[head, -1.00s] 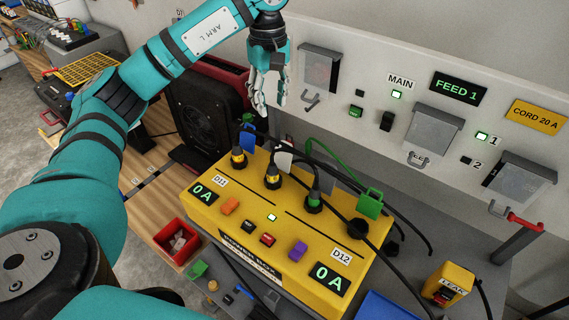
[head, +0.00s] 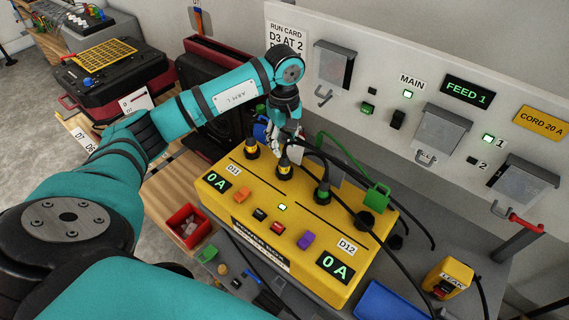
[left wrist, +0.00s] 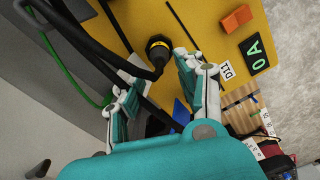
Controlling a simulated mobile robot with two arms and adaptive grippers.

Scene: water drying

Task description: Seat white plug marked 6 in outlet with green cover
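My left gripper (head: 283,150) is low over the back edge of the yellow power box (head: 225,208), beside the black plugs seated in its top. In the left wrist view its fingers (left wrist: 150,92) are spread apart. A white piece (head: 297,152), possibly the white plug, is by the fingers; it also shows in the left wrist view (left wrist: 140,66), beside a black plug with a yellow band (left wrist: 158,46). I see no grip on it, and no 6 is legible. A green cover (head: 377,197) stands upright at the box's right, beside a dark round outlet (head: 364,220).
Several black cords arch behind and over the box. A green cord (head: 335,146) runs behind it. A grey wall panel (head: 385,65) with covered outlets stands behind. A red bin (head: 187,222) is at left, a yellow LEAK box (head: 447,279) at right.

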